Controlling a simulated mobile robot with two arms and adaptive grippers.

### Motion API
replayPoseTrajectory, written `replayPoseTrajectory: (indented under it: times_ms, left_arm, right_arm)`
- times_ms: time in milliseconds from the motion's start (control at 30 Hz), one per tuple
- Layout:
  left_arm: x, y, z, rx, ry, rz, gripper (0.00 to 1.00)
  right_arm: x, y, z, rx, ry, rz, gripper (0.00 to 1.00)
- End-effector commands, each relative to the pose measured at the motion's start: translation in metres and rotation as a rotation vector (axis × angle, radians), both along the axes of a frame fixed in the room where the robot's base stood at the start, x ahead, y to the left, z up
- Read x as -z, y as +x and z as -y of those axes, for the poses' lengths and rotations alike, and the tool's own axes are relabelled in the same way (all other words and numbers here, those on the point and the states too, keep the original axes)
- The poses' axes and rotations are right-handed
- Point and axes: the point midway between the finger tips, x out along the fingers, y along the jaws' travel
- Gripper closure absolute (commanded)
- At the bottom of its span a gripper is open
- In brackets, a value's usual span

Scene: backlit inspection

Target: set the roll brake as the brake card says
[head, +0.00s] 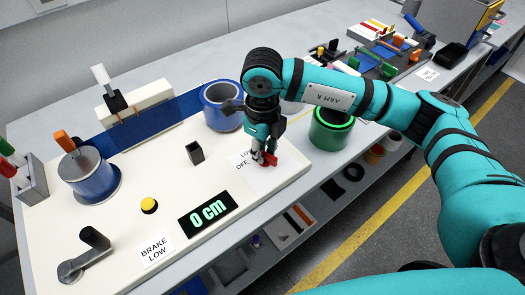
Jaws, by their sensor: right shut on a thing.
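The brake card (155,251) at the front of the white board reads "BRAKE LOW". The roll brake shows as a red lever (272,158) near the board's right end. My right gripper (265,159) reaches down from above and is shut on the red lever. The fingers hide part of the lever, so its exact setting cannot be told. The blue roll (93,179) stands at the left with an orange-handled piece above it. My left gripper is not in view.
A black display (208,213) reads "0 cm". A yellow button (149,205), a grey crank (84,254) and a small dark square cup (195,152) stand on the board. A blue ring-shaped container (221,107) is behind my gripper; a green one (330,127) is to the right.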

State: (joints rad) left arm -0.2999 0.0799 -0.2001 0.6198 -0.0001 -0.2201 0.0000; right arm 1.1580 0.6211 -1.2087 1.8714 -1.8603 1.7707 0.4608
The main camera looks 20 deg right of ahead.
Motion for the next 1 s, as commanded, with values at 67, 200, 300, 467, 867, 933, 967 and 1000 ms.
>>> replayPoseTrajectory:
  times_ms: [67, 200, 300, 467, 867, 933, 967, 1000]
  left_arm:
    - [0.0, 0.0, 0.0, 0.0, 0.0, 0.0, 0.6]
    - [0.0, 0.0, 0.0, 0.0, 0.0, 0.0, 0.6]
    - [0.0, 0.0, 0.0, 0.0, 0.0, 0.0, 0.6]
    - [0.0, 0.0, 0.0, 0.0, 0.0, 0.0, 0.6]
    - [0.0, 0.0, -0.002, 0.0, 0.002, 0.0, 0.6]
    - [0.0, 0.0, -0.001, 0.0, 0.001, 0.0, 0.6]
    - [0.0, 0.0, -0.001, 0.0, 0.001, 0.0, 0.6]
    - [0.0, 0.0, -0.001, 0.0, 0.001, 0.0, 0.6]
  right_arm:
    - [-0.001, 0.001, 0.0, 0.001, 0.0, 0.004, 1.0]
    - [-0.001, 0.001, 0.0, 0.002, 0.0, 0.004, 1.0]
    - [-0.001, 0.001, 0.0, 0.002, 0.0, 0.004, 0.82]
    - [-0.001, 0.001, 0.0, 0.002, 0.001, 0.002, 0.66]
    - [-0.017, 0.001, -0.001, 0.002, 0.002, 0.004, 0.66]
    - [-0.03, 0.001, -0.001, 0.002, 0.002, 0.007, 0.66]
    - [-0.037, 0.002, -0.001, 0.002, 0.002, 0.006, 0.66]
    - [-0.046, 0.002, -0.001, 0.002, 0.002, 0.007, 0.66]
